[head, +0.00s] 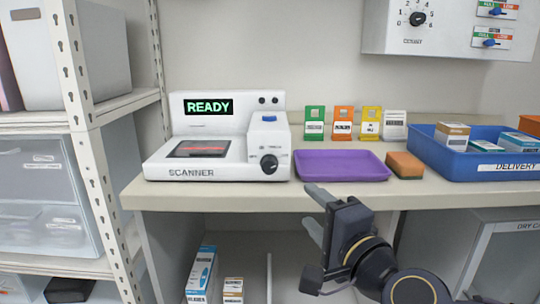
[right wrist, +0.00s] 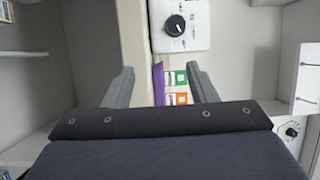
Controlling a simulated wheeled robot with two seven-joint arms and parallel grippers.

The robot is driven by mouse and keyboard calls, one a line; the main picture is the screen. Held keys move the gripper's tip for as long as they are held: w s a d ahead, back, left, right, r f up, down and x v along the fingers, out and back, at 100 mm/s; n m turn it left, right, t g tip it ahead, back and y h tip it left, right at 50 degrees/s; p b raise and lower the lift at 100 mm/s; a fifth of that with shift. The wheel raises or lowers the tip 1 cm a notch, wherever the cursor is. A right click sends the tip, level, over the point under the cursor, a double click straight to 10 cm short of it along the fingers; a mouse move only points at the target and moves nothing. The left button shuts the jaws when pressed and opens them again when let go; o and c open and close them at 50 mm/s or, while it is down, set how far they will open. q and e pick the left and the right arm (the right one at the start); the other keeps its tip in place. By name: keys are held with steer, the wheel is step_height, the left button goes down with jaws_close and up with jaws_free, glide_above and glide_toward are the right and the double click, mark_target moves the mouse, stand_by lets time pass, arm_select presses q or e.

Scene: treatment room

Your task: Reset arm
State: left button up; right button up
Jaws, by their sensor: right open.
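My right gripper (head: 314,212) is in front of the counter's front edge, below the purple tray (head: 342,165) in the head view. Its two grey fingers point towards the counter. In the right wrist view the fingers of this gripper (right wrist: 160,84) stand wide apart with nothing held between them. My right arm comes in from the bottom right. My left gripper and arm are not in view.
The counter's edge (head: 250,198) is close to the fingers. On it stand a white scanner (head: 200,150) reading READY, coloured card stands, an orange-brown sponge (head: 404,165) and a blue delivery bin (head: 492,167) with boxes. A metal shelf upright (head: 97,170) is left. Boxes stand below the counter.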

steer(key=s+d+f+n+g+h, duration=0.2)
steer(key=s+d+f+n+g, duration=0.4)
steer(key=s+f, duration=0.5)
steer(key=s+d+f+n+g+h, duration=0.1)
steer(key=s+d+f+n+g, duration=0.55)
steer(key=f, duration=0.75)
step_height(320, 180, up, 34)
steer(key=s+t+p, duration=0.1)
steer(key=s+p, duration=0.1)
steer(key=p, duration=3.1)
steer(key=shift+s+d+m+p, duration=0.2)
steer(key=shift+d+m+p, duration=0.05)
steer(key=shift+m+p, duration=0.2)
steer(key=shift+t, duration=0.25)
steer(key=shift+c, duration=0.3)
